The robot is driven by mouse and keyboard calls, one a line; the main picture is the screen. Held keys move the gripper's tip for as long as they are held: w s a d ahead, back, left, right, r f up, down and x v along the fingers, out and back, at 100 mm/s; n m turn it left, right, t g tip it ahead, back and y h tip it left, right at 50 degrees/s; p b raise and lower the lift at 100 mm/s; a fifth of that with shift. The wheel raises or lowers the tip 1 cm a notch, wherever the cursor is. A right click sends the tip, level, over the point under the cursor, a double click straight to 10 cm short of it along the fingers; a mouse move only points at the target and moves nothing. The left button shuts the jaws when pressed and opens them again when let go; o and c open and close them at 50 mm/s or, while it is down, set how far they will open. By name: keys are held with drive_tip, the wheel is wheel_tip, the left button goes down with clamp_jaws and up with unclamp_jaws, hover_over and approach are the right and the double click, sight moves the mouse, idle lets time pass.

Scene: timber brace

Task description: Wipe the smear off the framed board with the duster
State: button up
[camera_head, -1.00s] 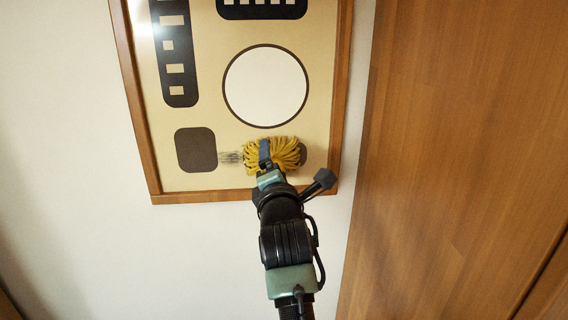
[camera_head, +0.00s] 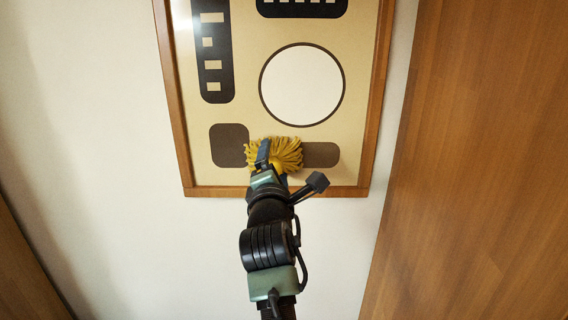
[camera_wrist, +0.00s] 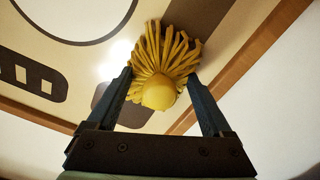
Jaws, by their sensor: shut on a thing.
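The framed board (camera_head: 247,115) hangs on the wall, tan with dark shapes and a white circle in a wooden frame. My gripper (camera_head: 266,168) is at its lower part, shut on the duster (camera_head: 283,152), a yellow mop-like head. The duster's strands lie against or very close to the board, between the dark square (camera_head: 228,145) and the dark rounded bar (camera_head: 322,154). In the wrist view the duster (camera_wrist: 165,52) sits between both fingers, its rounded yellow end toward me. No smear shows now; the board behind the duster is hidden.
A wooden panel (camera_head: 485,150) stands to the right of the board. Bare white wall (camera_head: 100,120) lies to the left and below. The frame's lower rail (camera_head: 215,191) is just under the duster. Glare brightens the board's upper left.

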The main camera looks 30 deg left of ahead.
drive_tip(key=shift+s+a+r, duration=0.1)
drive_tip(key=shift+s+a, duration=0.3)
drive_tip(key=shift+a, duration=0.4)
drive_tip(key=shift+s+a+f, duration=0.1)
drive_tip(key=shift+s+a, duration=0.3)
drive_tip(key=shift+a, duration=0.45)
drive_tip(key=shift+s+a+r, duration=0.1)
drive_tip(key=shift+s+a, duration=0.3)
drive_tip(key=shift+a, duration=0.4)
drive_tip(key=p, duration=0.2)
approach(248, 155)
drive_tip(key=shift+w, duration=0.15)
drive_tip(key=v, duration=0.3)
drive_tip(key=shift+p, duration=0.3)
drive_tip(key=shift+w, duration=0.1)
